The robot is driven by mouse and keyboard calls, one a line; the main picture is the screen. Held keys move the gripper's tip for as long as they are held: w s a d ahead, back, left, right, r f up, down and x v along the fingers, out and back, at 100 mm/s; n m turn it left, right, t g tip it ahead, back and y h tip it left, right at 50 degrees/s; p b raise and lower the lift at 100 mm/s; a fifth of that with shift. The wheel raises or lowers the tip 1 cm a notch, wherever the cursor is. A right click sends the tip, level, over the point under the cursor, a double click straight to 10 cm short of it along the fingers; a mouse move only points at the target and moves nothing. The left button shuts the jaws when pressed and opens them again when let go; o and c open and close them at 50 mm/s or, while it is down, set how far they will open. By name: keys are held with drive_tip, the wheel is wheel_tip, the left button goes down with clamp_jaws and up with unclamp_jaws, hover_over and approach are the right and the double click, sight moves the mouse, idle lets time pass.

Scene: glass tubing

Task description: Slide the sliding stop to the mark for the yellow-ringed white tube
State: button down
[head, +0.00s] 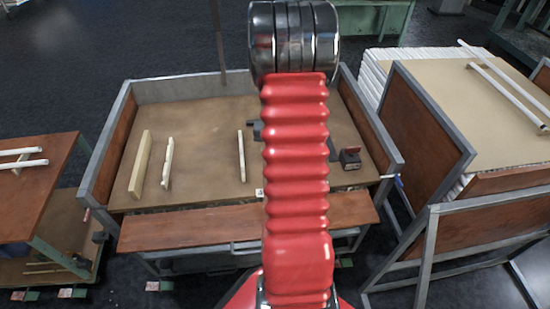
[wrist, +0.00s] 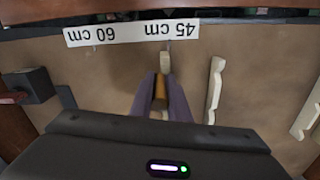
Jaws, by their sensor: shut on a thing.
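My gripper (wrist: 160,98) points down at the bench, its two grey-purple fingers shut on the sliding stop. The stop's orange-brown part (wrist: 160,92) shows between the fingers, and a pale end (wrist: 166,58) shows just beyond the tips, beside the 45 cm mark. The white scale strip (wrist: 125,31) reads 60 cm and 45 cm, upside down in the wrist view. In the head view my red arm hides the stop and the fingers; only a corner of the strip (head: 260,193) shows. I cannot make out a yellow-ringed tube.
Pale, narrow pieces (head: 241,155) (head: 168,162) and a thicker pale bar (head: 140,164) stand on the bench (head: 205,170) to the left. A dark block (head: 350,158) stands at the right. Wooden side walls flank the bench. White tubes (head: 508,95) lie on the right-hand table.

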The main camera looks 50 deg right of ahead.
drive_tip(key=shift+w+a, duration=0.15)
drive_tip(key=c, duration=1.7)
unclamp_jaws()
wheel_tip(320, 180, up, 14)
drive_tip(key=shift+f, duration=0.15)
